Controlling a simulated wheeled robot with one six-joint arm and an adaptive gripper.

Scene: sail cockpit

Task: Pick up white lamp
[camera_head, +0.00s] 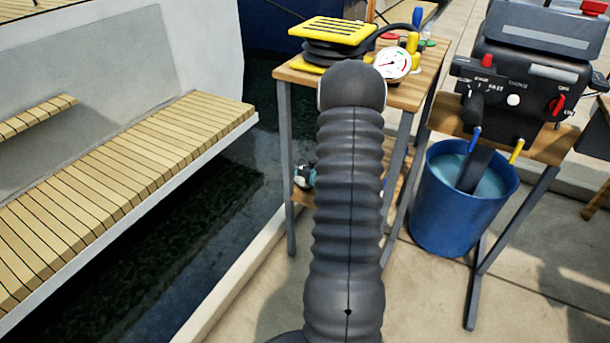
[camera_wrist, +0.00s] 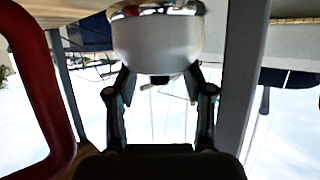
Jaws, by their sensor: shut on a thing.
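The white lamp (camera_wrist: 157,45) shows large at the top middle of the wrist view, a smooth pale rounded body with a darker, shiny top edge. My gripper (camera_wrist: 159,74) has one dark finger on each side of the lamp's lower end in that picture, shut on it.
A blue bucket (camera_head: 440,215) and a black grill-like box (camera_head: 530,65) are at right. A slatted bench (camera_head: 120,150) is left. A red curved bar (camera_wrist: 45,85) and grey post (camera_wrist: 240,85) flank my gripper.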

